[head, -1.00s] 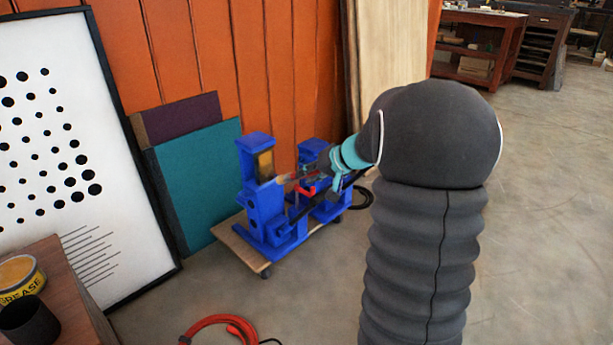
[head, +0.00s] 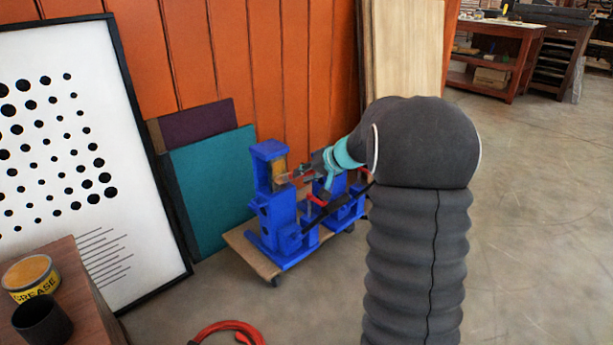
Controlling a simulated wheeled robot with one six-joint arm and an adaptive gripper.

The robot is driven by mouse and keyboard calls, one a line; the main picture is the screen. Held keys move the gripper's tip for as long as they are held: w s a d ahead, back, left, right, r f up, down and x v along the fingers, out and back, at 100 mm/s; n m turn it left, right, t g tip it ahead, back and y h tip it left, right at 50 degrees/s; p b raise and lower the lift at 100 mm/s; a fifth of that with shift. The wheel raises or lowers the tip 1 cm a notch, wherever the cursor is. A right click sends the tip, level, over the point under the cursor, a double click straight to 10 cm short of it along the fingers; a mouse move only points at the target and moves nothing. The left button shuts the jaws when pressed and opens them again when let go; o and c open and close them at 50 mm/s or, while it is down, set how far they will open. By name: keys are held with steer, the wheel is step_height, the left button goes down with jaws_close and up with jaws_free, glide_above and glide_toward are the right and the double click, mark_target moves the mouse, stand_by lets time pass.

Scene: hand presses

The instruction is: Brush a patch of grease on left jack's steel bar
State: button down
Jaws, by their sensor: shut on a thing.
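The left blue jack (head: 268,212) stands on a low wheeled board. Its upright bar (head: 279,167) shows in the frame's upper opening, with a yellow-brown tint; I cannot tell whether that is grease. My gripper (head: 302,173) is just right of this opening, shut on a thin brush (head: 289,178) that points left at the bar. The brush tip is at or very near the bar; contact cannot be told. A yellow grease tin (head: 33,290) stands on a wooden top at lower left. The second blue jack (head: 348,209) is partly hidden behind my arm.
A black cup (head: 42,320) stands beside the tin. A red hose (head: 232,327) lies on the floor in front. Teal and purple panels (head: 213,175) and a dotted white board (head: 60,130) lean at left. Open floor (head: 530,220) lies at right.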

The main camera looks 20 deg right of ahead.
steer(key=shift+w+a, duration=0.25)
steer(key=shift+w, duration=0.4)
stand_by(0.6)
steer(key=d, duration=0.2)
steer(key=w+d, duration=0.1)
steer(key=shift+w+d, duration=0.2)
steer(key=shift+d, duration=0.2)
steer(key=shift+a, duration=0.1)
steer(key=shift+s+a, duration=0.35)
steer(key=shift+a, duration=0.55)
steer(key=shift+s+a, duration=0.35)
steer(key=shift+a, duration=0.55)
steer(key=shift+s, duration=0.1)
